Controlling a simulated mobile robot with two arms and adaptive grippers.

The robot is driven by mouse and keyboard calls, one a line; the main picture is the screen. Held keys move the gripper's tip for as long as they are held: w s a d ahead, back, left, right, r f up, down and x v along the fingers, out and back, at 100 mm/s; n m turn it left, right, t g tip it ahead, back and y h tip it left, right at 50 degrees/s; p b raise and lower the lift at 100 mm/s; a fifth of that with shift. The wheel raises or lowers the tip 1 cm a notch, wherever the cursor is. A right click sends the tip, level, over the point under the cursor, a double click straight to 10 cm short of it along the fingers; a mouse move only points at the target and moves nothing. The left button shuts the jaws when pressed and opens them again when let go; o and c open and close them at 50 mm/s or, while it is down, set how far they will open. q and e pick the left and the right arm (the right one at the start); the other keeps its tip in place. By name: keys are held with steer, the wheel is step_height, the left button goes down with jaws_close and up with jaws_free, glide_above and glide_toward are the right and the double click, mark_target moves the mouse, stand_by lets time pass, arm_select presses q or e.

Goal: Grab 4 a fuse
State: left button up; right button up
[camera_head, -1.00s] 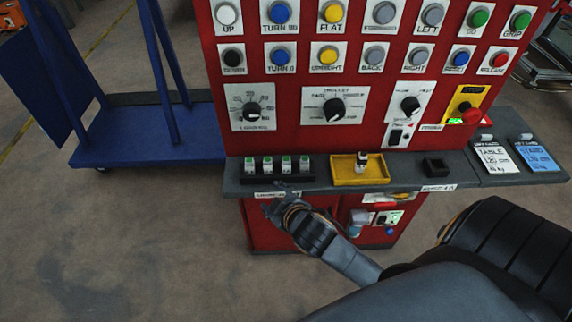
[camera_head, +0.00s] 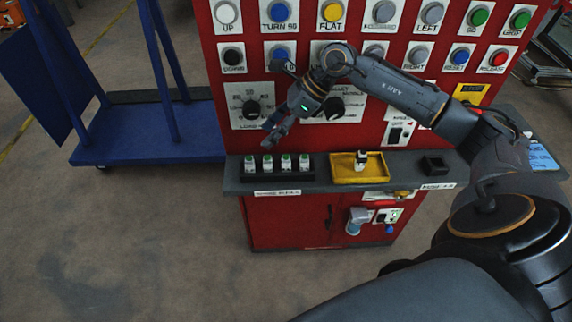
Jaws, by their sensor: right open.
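Several small white fuses with green tops (camera_head: 277,163) stand upright in a row in a black holder (camera_head: 306,173) at the left of the grey shelf. Another fuse-like piece, white and dark (camera_head: 361,158), stands in the yellow tray (camera_head: 345,178). My right gripper (camera_head: 272,134) is open and empty. It hangs above the row of fuses, in front of the red panel, with its fingers pointing down and to the left. It touches no fuse that I can see. My left gripper is not in view.
The red control panel (camera_head: 230,133) with buttons and dials rises behind the shelf (camera_head: 320,186). A small black socket (camera_head: 434,165) sits at the shelf's right. A blue cart (camera_head: 150,133) stands at the left. The floor (camera_head: 150,240) in front is clear.

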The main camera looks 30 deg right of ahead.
steer(key=s+d+g+h, duration=0.1)
steer(key=s+d+h, duration=0.15)
steer(key=d, duration=0.55)
steer(key=p, duration=0.2)
glide_above(287, 157)
steer(key=d, duration=0.2)
steer(key=shift+h, duration=0.45)
step_height(287, 157, down, 7)
steer(key=shift+s+a+f, duration=0.1)
steer(key=shift+a, duration=0.05)
steer(key=shift+n, duration=0.3)
steer(key=p+x, duration=0.1)
steer(key=x, duration=0.1)
steer(key=s+p+x, duration=0.1)
steer(key=x, duration=0.2)
steer(key=shift+a+f, duration=0.15)
steer(key=shift+w+f, duration=0.1)
steer(key=shift+f, duration=0.1)
jaws_close()
